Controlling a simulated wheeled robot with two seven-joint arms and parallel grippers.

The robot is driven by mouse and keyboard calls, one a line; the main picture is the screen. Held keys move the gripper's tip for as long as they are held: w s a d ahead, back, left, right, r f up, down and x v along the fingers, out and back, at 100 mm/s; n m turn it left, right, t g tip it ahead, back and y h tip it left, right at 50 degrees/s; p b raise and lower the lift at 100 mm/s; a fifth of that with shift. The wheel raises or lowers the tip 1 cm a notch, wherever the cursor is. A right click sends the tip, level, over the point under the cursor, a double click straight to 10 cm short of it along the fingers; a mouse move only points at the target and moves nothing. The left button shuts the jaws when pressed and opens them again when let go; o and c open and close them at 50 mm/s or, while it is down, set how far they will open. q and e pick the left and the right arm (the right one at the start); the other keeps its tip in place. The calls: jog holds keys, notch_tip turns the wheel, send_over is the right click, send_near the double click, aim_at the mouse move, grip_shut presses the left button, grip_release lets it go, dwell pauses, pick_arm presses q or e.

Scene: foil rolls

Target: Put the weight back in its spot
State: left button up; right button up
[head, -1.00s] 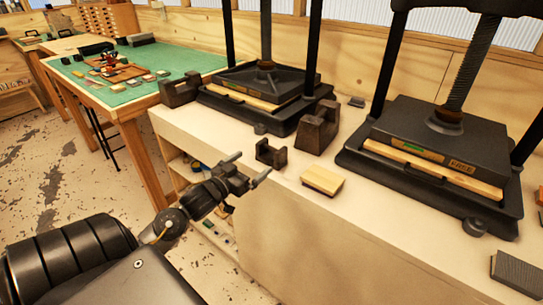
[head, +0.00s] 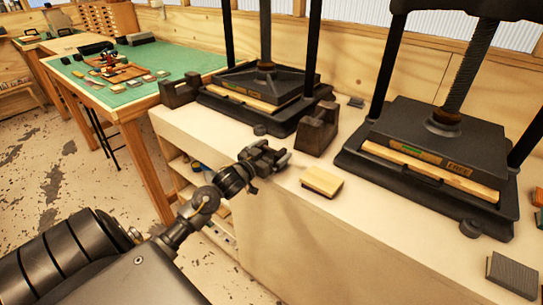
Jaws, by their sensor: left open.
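A small dark notched weight stands near the front edge of the pale bench (head: 395,235), largely hidden behind my left gripper (head: 277,156). The gripper is open and overlaps the weight in the picture. I cannot tell if its fingers touch it. A larger dark notched weight (head: 317,129) stands just behind and to the right, beside the left press (head: 262,90). Another dark notched weight (head: 180,91) stands at the left press's far left side. My right gripper is not in view.
A wooden block (head: 322,181) lies close to the right of my gripper. The right press (head: 440,140) stands further right, with a grey block (head: 513,273) in the near right corner. A green-topped table (head: 135,75) stands back left. The bench front is clear between wooden block and grey block.

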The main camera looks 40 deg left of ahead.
pick_arm(q)
jog(key=c, duration=1.6)
jog(key=shift+r, duration=0.2)
jog(key=shift+c, duration=1)
jog(key=shift+r, duration=0.1)
